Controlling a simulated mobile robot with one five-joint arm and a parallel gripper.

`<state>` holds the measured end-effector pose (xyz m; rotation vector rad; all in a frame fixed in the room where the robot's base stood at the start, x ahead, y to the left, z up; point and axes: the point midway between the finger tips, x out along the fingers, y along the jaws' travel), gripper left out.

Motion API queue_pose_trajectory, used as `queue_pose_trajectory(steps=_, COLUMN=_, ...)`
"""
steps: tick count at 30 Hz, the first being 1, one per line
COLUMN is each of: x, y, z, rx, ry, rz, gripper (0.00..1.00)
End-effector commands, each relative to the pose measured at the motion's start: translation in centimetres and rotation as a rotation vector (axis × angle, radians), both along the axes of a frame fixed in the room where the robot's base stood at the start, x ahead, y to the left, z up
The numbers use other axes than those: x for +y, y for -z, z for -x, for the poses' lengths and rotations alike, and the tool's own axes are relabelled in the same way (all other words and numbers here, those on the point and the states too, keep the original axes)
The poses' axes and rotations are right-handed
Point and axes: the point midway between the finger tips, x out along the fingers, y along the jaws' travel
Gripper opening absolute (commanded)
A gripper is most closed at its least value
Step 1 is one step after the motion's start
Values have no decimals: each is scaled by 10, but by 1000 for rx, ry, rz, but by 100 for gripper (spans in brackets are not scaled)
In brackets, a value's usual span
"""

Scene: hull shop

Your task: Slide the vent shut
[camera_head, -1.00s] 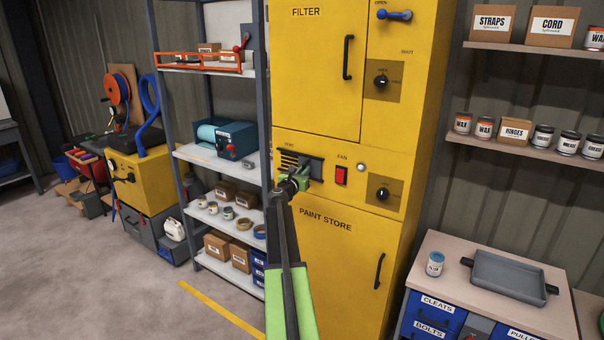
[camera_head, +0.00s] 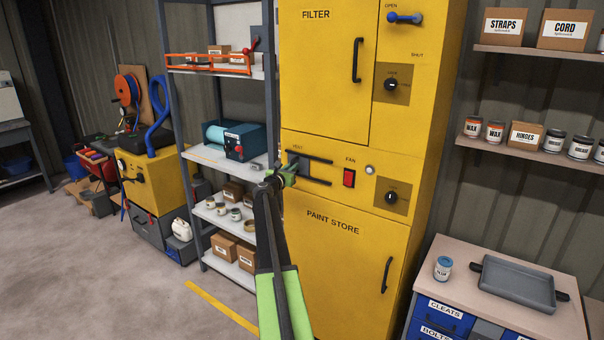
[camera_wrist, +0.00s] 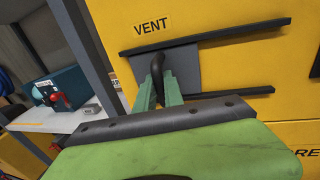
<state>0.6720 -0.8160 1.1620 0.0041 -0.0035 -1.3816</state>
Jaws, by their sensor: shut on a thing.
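The vent is a grey sliding plate (camera_wrist: 184,66) with a dark curved handle (camera_wrist: 157,68), set between two black rails (camera_wrist: 240,34) under the VENT label in the wrist view. The plate stands at the left end of the rails, and no slats show. Bare yellow panel shows between the rails to its right. In the head view the plate (camera_head: 296,163) is partly hidden by my gripper (camera_head: 284,177). My green gripper (camera_wrist: 160,92) is shut on the handle, with one finger on each side of it.
The yellow cabinet (camera_head: 330,275) also carries a red FAN switch (camera_head: 349,178), a round dial (camera_head: 391,197) and a blue lever (camera_head: 405,18). A grey shelf rack (camera_head: 270,90) stands close on the left. A workbench (camera_head: 455,256) with a grey tray (camera_head: 517,287) stands at the right.

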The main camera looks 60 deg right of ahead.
Motion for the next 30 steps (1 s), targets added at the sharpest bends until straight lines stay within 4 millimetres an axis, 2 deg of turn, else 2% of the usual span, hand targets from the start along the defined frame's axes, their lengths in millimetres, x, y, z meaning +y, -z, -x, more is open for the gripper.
queue_pose_trajectory(steps=3, x=-1, y=0, z=-11, rx=1, ry=0, rz=0, gripper=0)
queue_pose_trajectory(steps=12, x=1, y=-1, z=-13, rx=2, ry=-5, rz=1, gripper=0)
queue_pose_trajectory(steps=13, x=1, y=-1, z=-14, rx=2, ry=-5, rz=2, gripper=17)
queue_pose_trajectory(steps=17, x=1, y=-1, z=-13, rx=1, ry=-4, rz=1, gripper=34)
queue_pose_trajectory(steps=26, x=1, y=0, z=-11, rx=1, ry=0, rz=0, gripper=34)
queue_pose_trajectory(steps=30, x=17, y=0, z=-7, rx=0, ry=-1, rz=0, gripper=34)
